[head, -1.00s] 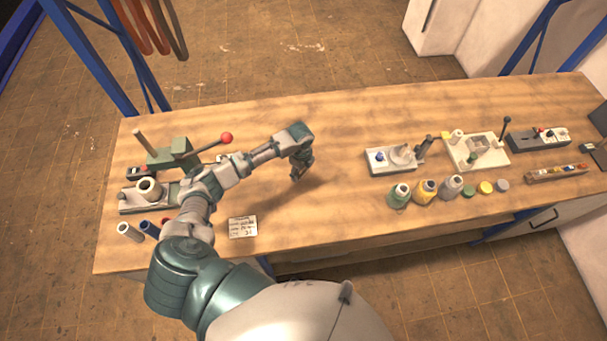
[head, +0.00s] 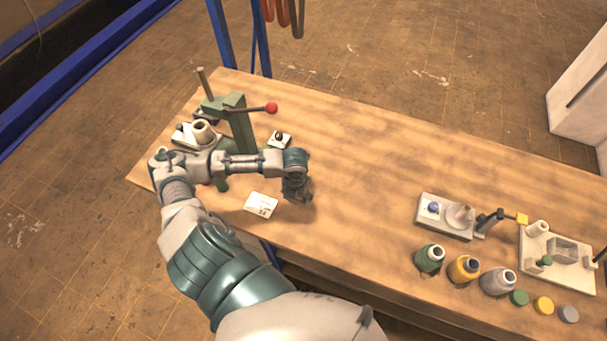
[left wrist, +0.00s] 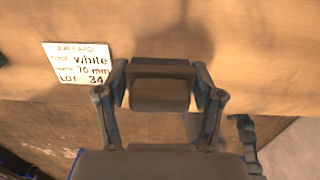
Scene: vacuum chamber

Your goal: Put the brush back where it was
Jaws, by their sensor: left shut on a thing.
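My left gripper (head: 300,196) is low over the bench near its front edge, just right of the white job card (head: 261,204). In the left wrist view the gripper (left wrist: 162,80) is shut, its two fingers framing a brownish patch. It holds something that I take to be the brush; its shape is mostly hidden and cannot be made out clearly. The card (left wrist: 78,62) lies flat to the left of the fingers there, reading white, 70 mm, lot 34. I see no other clear brush on the bench. My right gripper is not in view.
A green press with a red-knobbed lever (head: 271,108) stands at the back left, by a white spool (head: 203,130). Green (head: 430,257), yellow (head: 464,268) and grey bottles (head: 497,281) stand right. The bench middle is clear.

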